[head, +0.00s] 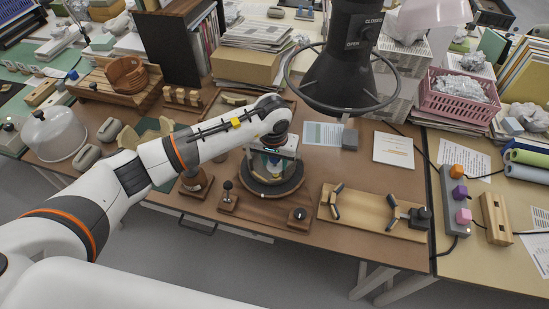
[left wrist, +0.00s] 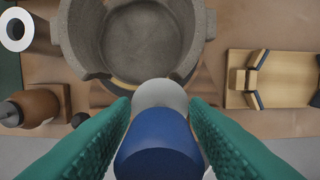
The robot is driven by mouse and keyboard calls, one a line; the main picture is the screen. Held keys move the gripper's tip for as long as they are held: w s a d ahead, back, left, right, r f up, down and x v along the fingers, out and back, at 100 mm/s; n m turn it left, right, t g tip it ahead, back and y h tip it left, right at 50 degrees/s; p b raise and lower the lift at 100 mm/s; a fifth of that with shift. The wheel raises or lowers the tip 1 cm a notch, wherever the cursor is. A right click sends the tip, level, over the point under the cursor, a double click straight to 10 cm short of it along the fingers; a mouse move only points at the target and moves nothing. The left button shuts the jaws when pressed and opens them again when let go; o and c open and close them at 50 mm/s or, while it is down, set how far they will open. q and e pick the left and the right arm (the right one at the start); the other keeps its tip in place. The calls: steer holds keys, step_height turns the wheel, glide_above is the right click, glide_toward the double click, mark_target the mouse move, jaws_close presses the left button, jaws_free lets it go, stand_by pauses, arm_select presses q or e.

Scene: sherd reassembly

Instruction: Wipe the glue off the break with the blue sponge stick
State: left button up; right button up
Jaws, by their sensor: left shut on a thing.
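My left gripper (head: 275,155) is over the dark round turntable (head: 290,190) on the brown bench. In the left wrist view its green fingers (left wrist: 160,104) are shut on the blue sponge stick (left wrist: 158,150), whose pale rounded tip (left wrist: 160,94) points away from me. A grey, rough-walled pot (left wrist: 76,35) lies just beyond, with a broken gap in its near wall. I cannot make out glue. The pot is mostly hidden in the head view. My right gripper is not in view.
A black lamp-like hood with a ring (head: 345,105) hangs right of my left arm. A wooden board with angled clamps (head: 370,212) lies to the right. A small knob box (head: 298,219) and wooden stands (head: 228,201) sit near the front edge. A glass dome (head: 52,135) stands left.

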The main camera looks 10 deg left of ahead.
arm_select(q)
steer(key=shift+w+f+b, duration=0.15)
steer(key=shift+f+b, duration=0.2)
steer(key=shift+f, duration=0.35)
steer(key=shift+w+f+b, duration=0.15)
steer(key=shift+f+b, duration=0.15)
steer(key=shift+f, duration=0.35)
steer(key=shift+a+r, duration=0.1)
steer(key=shift+a, duration=0.05)
steer(key=shift+a+r+p, duration=0.5)
steer(key=shift+a+p, duration=0.1)
steer(key=shift+a, duration=2.45)
step_height(320, 180, up, 8)
steer(key=s+p, duration=0.1)
steer(key=p, duration=0.3)
steer(key=shift+s+f, duration=0.25)
steer(key=shift+s, duration=0.15)
steer(key=shift+r, duration=0.1)
